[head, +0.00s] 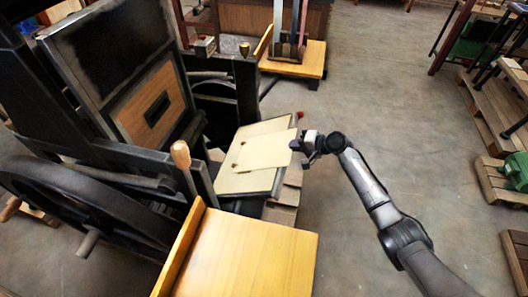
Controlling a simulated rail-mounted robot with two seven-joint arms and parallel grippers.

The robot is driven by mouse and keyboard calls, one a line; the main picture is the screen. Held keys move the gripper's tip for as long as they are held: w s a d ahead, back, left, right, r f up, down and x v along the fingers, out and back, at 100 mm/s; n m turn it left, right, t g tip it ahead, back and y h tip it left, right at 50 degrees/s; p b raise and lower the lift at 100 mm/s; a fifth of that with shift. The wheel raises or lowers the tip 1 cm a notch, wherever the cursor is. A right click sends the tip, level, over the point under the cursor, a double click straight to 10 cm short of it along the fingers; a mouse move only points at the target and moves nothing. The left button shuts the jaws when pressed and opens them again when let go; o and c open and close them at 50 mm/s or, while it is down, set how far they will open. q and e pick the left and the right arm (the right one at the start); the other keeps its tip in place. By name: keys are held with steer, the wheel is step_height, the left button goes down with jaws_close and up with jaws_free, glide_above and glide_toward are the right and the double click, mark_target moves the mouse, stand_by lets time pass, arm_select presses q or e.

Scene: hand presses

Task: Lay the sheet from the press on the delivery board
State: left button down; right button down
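A pale cream sheet (262,151) lies over the tilted flat plate (250,184) of the dark press (150,185). Its right edge reaches past the plate to my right gripper (298,146). The fingertips are at that edge, but they are too small to tell whether they are closed on it. A bare yellow wooden board (250,256) with a raised left edge is at the front, below the plate. A second wooden board (312,62) is at the back, beyond the plate. I cannot tell by label which is the delivery board. My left gripper is out of view.
A large dark flywheel (75,200) and a wooden-handled lever (182,158) are on the left. Upright parts stand on the back board. Pallets with machinery (497,182) line the right side. The concrete floor between is open.

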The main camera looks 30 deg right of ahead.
steer(key=shift+d+r, duration=0.1)
steer(key=s+d+r+p, duration=0.3)
steer(key=r+p, duration=0.2)
steer(key=p, duration=0.1)
steer(key=shift+s+d+r+p, duration=0.15)
steer(key=shift+d+r+p, duration=0.15)
steer(key=shift+d+r, duration=0.1)
stand_by(0.7)
stand_by(0.8)
